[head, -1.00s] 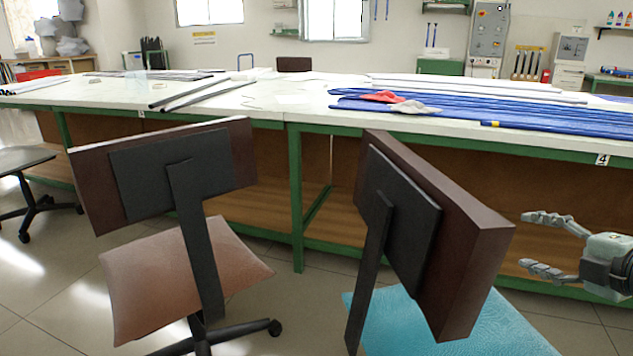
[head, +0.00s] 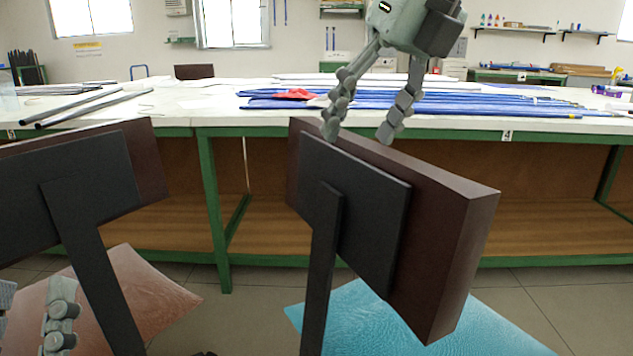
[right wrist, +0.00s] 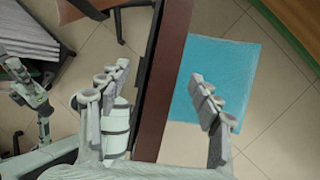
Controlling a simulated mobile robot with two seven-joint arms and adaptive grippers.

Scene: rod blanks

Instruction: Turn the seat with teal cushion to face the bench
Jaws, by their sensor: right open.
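The seat with the teal cushion (head: 350,315) stands in front of the bench (head: 400,133). Its dark brown backrest (head: 460,215) has its black rear plate (head: 365,230) towards me, angled left, so the seat faces the bench obliquely, off to the right. My right gripper (head: 360,134) is open above the backrest's top edge, fingers pointing down. In the right wrist view the backrest (right wrist: 165,75) lies between the two spread fingers (right wrist: 158,98), with the cushion (right wrist: 218,80) to the right. I cannot tell if either finger touches. My left gripper (head: 32,318) is at the lower left, fingers apart.
Another seat with a brownish-pink cushion (head: 145,290) and brown backrest (head: 148,170) stands close on the left, near my left gripper. Blue rods (head: 480,107), a red cloth (head: 296,94) and grey rods (head: 95,107) lie on the bench. Floor shows between seats and bench.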

